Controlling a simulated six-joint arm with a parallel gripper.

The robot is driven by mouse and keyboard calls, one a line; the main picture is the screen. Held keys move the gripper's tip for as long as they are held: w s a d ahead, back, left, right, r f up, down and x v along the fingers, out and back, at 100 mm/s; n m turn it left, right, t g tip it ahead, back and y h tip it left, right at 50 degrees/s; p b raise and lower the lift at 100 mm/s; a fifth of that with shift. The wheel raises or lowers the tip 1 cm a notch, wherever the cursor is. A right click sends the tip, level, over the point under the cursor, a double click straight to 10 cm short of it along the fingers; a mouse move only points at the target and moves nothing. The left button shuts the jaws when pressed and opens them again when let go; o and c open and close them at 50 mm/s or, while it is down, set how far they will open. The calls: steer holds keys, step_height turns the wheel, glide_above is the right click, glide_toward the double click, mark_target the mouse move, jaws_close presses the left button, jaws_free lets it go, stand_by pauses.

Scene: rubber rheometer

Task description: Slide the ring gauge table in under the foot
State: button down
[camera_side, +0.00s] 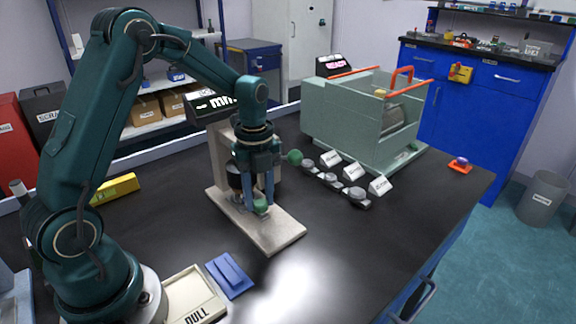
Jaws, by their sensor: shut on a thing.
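My gripper (260,205) points straight down over the beige gauge stand's base (273,233). Its fingers are shut on a small green piece (261,207) low over the base. This may be part of the ring gauge table, but the fingers hide much of it. The gauge's upright column (217,158) rises behind my gripper, and a dark cylindrical part (234,178) stands just left of the fingers. The foot cannot be made out behind my gripper. I cannot tell whether the green piece touches the base.
Several grey discs (330,180) with white label cards and a green ball (295,157) lie to the right. A pale green machine (350,120) stands behind them. A blue block (229,276) and a DULL tray (192,297) lie in front. The right front bench is clear.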

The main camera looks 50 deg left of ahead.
mark_target(258, 200)
steer(key=shift+a, duration=0.3)
steer(key=c, duration=0.5)
jaws_free()
steer(key=shift+d, duration=0.1)
steer(key=shift+r, duration=0.1)
steer(key=shift+r, duration=2.5)
